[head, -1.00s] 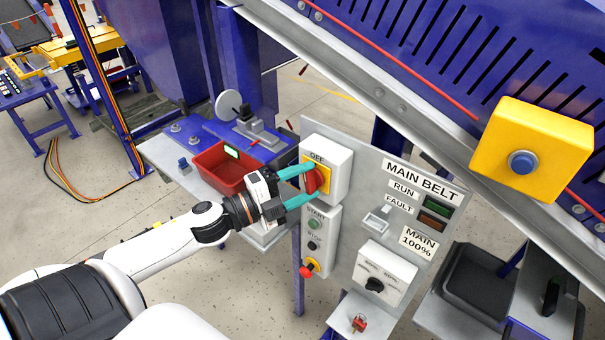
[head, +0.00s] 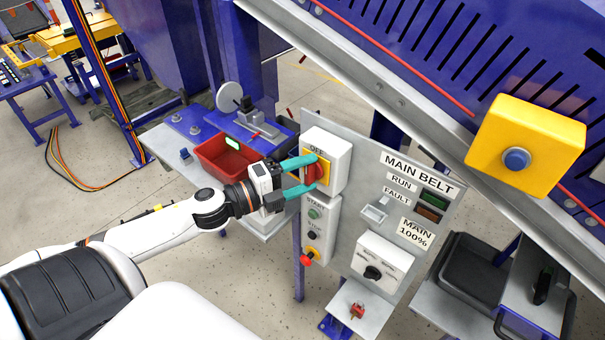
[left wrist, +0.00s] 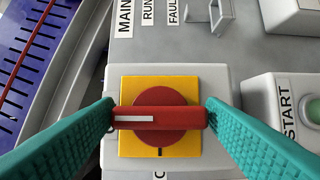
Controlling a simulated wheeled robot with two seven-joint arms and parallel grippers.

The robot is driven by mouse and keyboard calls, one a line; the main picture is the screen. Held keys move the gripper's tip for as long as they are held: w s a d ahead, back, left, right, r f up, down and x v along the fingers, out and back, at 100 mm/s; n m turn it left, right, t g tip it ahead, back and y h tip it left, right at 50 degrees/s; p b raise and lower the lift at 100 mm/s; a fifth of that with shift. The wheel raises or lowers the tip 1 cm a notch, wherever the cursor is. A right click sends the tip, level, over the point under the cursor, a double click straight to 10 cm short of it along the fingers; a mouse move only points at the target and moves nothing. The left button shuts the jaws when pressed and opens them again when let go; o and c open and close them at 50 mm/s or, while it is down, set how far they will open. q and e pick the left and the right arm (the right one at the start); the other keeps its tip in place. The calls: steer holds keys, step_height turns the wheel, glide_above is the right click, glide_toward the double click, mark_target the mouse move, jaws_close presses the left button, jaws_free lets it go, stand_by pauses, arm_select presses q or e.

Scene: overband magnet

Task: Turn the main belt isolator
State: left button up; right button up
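The main belt isolator is a red rotary handle (left wrist: 160,117) on a yellow plate (left wrist: 160,86), on a white box (head: 340,165) at the panel's upper left. In the left wrist view the handle lies level, its white mark towards the left. In the head view the handle (head: 313,174) is partly hidden, below an "OFF" label. My left gripper (head: 304,177) has teal fingers, one at each end of the handle. In the left wrist view the gripper (left wrist: 160,112) appears to touch both ends, with no clear gap. My right gripper is out of view.
A selector switch (head: 373,272) is lower right. A red bin (head: 226,158) stands on the bench behind my gripper.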

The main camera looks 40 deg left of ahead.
arm_select(q)
steer(key=shift+o, duration=1.1)
steer(key=shift+s, duration=0.1)
steer(key=shift+s+a+f, duration=0.1)
steer(key=shift+s, duration=0.1)
steer(key=b+v, duration=0.3)
steer(key=v, duration=0.8)
steer(key=shift+s, duration=0.2)
steer(key=shift+a, duration=0.1)
